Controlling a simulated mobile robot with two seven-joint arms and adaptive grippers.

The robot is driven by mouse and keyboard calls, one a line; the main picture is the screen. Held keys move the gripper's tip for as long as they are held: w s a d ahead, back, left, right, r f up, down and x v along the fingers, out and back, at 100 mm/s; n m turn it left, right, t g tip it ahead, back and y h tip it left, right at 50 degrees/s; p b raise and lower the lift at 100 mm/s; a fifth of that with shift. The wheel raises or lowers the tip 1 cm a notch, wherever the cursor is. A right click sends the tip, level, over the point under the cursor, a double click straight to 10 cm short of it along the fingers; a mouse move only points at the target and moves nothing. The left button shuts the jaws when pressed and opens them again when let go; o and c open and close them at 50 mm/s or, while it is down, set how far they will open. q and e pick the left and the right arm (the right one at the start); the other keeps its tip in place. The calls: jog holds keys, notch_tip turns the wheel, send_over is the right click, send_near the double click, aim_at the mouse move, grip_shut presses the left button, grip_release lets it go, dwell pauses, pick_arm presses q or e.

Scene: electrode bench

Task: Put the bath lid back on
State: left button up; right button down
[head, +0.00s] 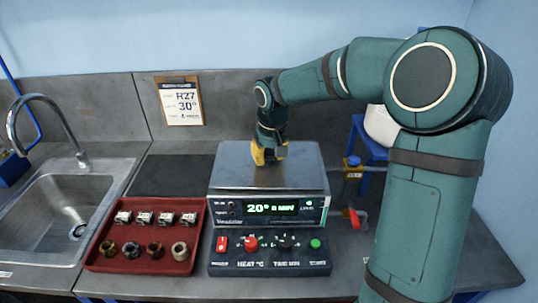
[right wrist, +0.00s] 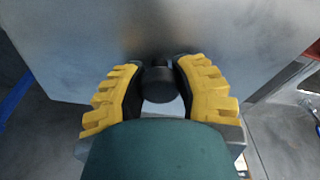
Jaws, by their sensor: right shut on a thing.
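The bath (head: 225,208) is a steel box with a green-lit display, standing in the middle of the bench. Its flat grey metal lid (head: 232,168) covers the top; from here I cannot tell whether it is fully seated. My right gripper (head: 268,153) is above the lid's middle, pointing down. In the right wrist view its yellow-padded fingers (right wrist: 160,90) are shut on the lid's round black knob (right wrist: 162,87), with the lid's plate (right wrist: 100,50) beyond. The knob is hidden by the gripper in the head view. My left gripper is out of view.
A control box (head: 270,262) with red, black and green knobs stands before the bath. A red tray (head: 145,264) with several small parts is to the left, near the sink (head: 55,215). A blue stand (head: 368,145) and red-handled valve (head: 355,217) are on the right.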

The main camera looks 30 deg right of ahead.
jog(key=shift+f, duration=0.35)
dwell(0.3)
jog(key=shift+c, duration=0.2)
grip_release()
jog(key=shift+r, duration=0.1)
jog(key=shift+r+p, duration=2.55)
jog(key=shift+r, duration=0.9)
